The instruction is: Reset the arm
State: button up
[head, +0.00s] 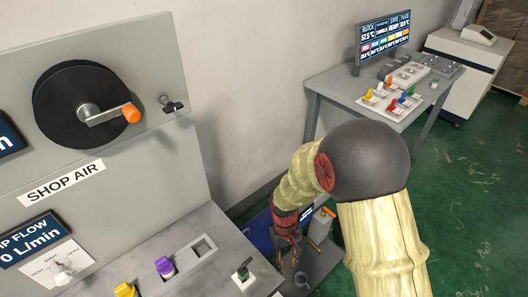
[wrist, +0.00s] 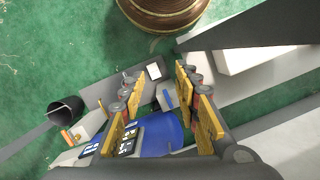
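My gripper (head: 291,232) hangs low from my arm at the lower middle of the head view, beyond the right end of the grey machine bench. In the wrist view, its two yellow-padded fingers (wrist: 160,90) stand well apart with nothing held between them. The gripper is open and empty. Below it, in the wrist view, are a blue round thing (wrist: 163,131), small screens (wrist: 127,141) and a grey surface, seen partly between the fingers. My forearm is bent downward, and part of the low station is hidden behind it in the head view.
A grey panel (head: 140,55) with a black crank wheel (head: 65,105) stands at left; its bench carries purple (head: 164,266) and yellow knobs. A table (head: 340,90) with a screen and coloured pieces stands behind at right, near a white cabinet (head: 465,65). Green floor (head: 480,190) is open at right.

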jog(key=s+d+r+m+t, duration=0.1)
jog(key=s+d+r+t, duration=0.1)
jog(key=r, duration=1)
jog(key=s+d+r+m+t, duration=0.2)
jog(key=s+d+r, duration=0.3)
jog(key=r, duration=0.7)
jog(key=s+d+r+m+t+p, duration=0.1)
jog(key=s+d+r+t, duration=0.3)
jog(key=r, duration=0.8)
jog(key=shift+s+d+y, duration=0.25)
jog(key=shift+s+y, duration=0.05)
jog(key=shift+y, duration=0.1)
jog(key=shift+a, duration=0.1)
